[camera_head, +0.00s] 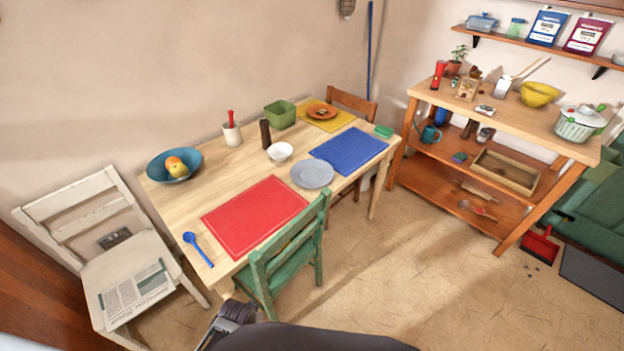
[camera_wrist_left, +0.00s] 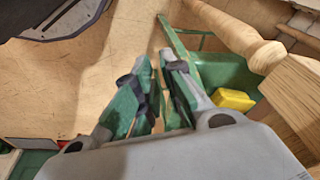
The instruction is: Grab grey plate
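The grey plate (camera_head: 312,174) lies flat on the wooden table, between the red placemat (camera_head: 255,215) and the blue placemat (camera_head: 348,151). It looks empty. The plate is not visible in the left wrist view. There, my left gripper (camera_wrist_left: 158,65) has its two green-padded fingers apart, with a narrow gap and nothing between them. It is low, beside green chair parts and a wooden table leg, away from the plate. A dark part of my arm (camera_head: 235,312) shows at the bottom of the head view. My right gripper is not in view.
The green chair (camera_head: 285,255) stands at the table's near side, close to the plate. A white bowl (camera_head: 280,152) and a dark mill (camera_head: 265,134) stand behind it. A blue spoon (camera_head: 197,248) lies at the near left corner. The floor to the right is mostly clear.

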